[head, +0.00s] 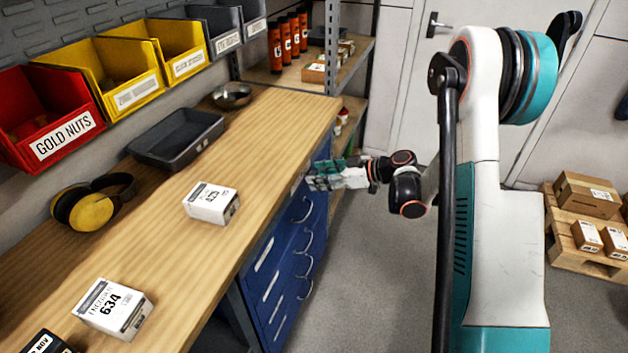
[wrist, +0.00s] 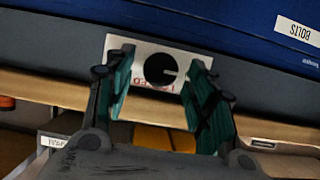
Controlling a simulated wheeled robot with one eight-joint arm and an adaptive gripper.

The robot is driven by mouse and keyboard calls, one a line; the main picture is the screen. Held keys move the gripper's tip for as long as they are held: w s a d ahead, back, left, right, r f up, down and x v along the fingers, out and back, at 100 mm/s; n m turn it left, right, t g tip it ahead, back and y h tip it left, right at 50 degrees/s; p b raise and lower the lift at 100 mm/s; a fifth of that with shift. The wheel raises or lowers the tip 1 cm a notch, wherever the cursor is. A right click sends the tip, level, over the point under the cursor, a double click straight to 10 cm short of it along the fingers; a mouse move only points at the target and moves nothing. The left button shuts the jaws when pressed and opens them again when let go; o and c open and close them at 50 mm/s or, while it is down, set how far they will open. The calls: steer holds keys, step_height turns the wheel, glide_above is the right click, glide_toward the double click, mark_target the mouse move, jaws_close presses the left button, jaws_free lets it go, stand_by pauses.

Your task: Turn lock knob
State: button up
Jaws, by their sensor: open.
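The lock knob (wrist: 160,68) is a round black knob with a pale line on its right side. It sits on a white plate (wrist: 117,43) with red lettering on the front of the blue drawer cabinet (head: 283,255). My gripper (wrist: 162,76) is open in the wrist view, with one teal finger on each side of the knob. Gaps show between the fingers and the knob; I cannot tell how far they are in depth. In the head view my gripper (head: 314,178) is at the cabinet's top front corner and the knob cannot be made out.
The wooden bench top (head: 255,140) lies directly above the cabinet. It bears white boxes (head: 212,203), a dark tray (head: 177,138), a metal bowl (head: 231,95) and yellow ear muffs (head: 92,202). A shelf rack (head: 335,70) stands beyond.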

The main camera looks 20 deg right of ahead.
steer(key=shift+x, duration=1.15)
steer(key=c, duration=1.1)
